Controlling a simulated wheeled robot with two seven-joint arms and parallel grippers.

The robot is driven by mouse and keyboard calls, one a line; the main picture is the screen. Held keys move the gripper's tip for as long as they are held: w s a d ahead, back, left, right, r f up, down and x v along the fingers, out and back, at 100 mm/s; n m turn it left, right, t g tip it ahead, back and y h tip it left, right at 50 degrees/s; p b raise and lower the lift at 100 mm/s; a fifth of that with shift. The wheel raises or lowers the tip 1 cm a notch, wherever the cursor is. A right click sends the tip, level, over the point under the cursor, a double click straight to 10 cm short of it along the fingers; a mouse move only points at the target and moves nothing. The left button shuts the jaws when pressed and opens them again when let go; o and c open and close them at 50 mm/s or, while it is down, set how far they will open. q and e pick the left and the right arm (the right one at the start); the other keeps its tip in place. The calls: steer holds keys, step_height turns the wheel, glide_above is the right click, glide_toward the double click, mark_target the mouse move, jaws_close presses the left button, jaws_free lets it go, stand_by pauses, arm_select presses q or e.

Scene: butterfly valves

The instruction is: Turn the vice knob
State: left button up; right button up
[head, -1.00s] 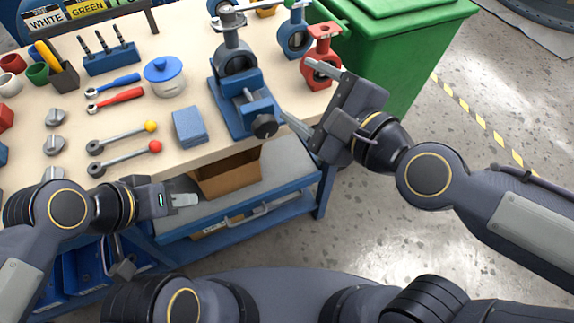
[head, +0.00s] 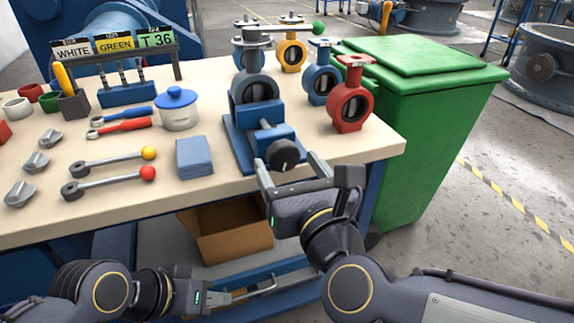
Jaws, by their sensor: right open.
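The vice (head: 236,146) is blue and stands at the table's front edge, with a grey butterfly valve (head: 254,86) upright in it. The vice knob (head: 285,154) is black and round, with a light mark, and faces me. My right gripper (head: 290,168) is open, its two fingers pointing at the vice, one on each side of the knob. Whether a finger touches the knob I cannot tell. My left gripper (head: 238,295) is low, in front of the table and well below the vice.
Red (head: 350,104) and blue (head: 320,82) valves stand right of the vice. A blue block (head: 194,157), a lidded pot (head: 178,112) and ball-ended levers (head: 112,158) lie left of it. A green bin (head: 430,110) stands beyond the table's right end. A cardboard box (head: 228,232) sits below.

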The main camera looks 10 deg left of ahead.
steer(key=shift+x, duration=1.05)
steer(key=shift+c, duration=0.2)
steer(key=c, duration=0.9)
steer(key=shift+c, duration=0.2)
steer(key=shift+n, duration=0.3)
